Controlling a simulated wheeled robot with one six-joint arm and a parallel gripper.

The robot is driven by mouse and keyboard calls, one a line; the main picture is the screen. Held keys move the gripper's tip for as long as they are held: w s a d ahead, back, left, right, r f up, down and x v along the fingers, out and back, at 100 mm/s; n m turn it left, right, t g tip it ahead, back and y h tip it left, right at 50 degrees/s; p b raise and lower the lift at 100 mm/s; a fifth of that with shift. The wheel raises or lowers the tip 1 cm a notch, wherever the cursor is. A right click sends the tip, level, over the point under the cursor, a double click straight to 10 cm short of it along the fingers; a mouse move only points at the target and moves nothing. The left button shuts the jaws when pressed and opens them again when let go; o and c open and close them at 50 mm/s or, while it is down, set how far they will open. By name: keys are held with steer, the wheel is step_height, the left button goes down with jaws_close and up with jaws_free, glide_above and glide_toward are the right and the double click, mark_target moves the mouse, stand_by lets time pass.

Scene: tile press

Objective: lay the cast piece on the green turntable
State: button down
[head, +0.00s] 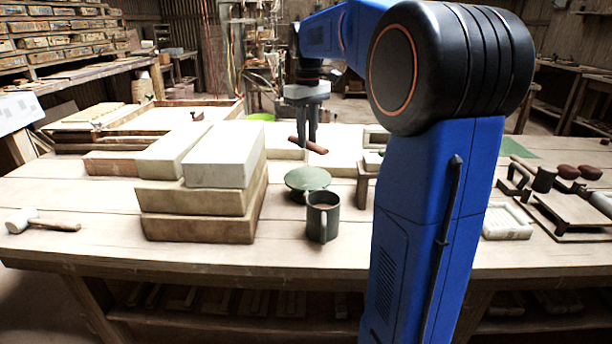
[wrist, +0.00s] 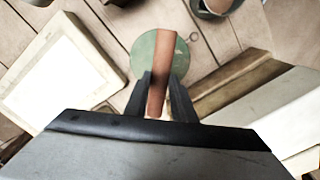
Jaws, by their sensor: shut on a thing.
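The cast piece, a reddish-brown bar (head: 309,146), is held between the fingertips of my gripper (head: 307,138). In the wrist view the bar (wrist: 165,65) runs lengthwise between the two dark fingers (wrist: 159,92). The green turntable (head: 307,179) is a round disc on the bench, below and slightly in front of the bar in the head view. In the wrist view the turntable (wrist: 145,50) shows behind the bar, which overlaps it. The bar is above the disc and appears apart from it. The underside of the bar is hidden.
A dark green mug (head: 322,217) stands in front of the turntable. Stacked plaster and wooden blocks (head: 202,200) rise close on its left. A small wooden stand (head: 364,185) is on its right. A mallet (head: 42,222) lies far left. Bare bench (head: 100,235) shows at the front left.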

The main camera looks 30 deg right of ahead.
mark_target(307, 177)
step_height(307, 177, down, 10)
steer(key=shift+r, duration=0.1)
stand_by(0.4)
steer(key=c, duration=1.5)
jaws_free()
step_height(307, 177, up, 12)
steer(key=shift+s, duration=0.1)
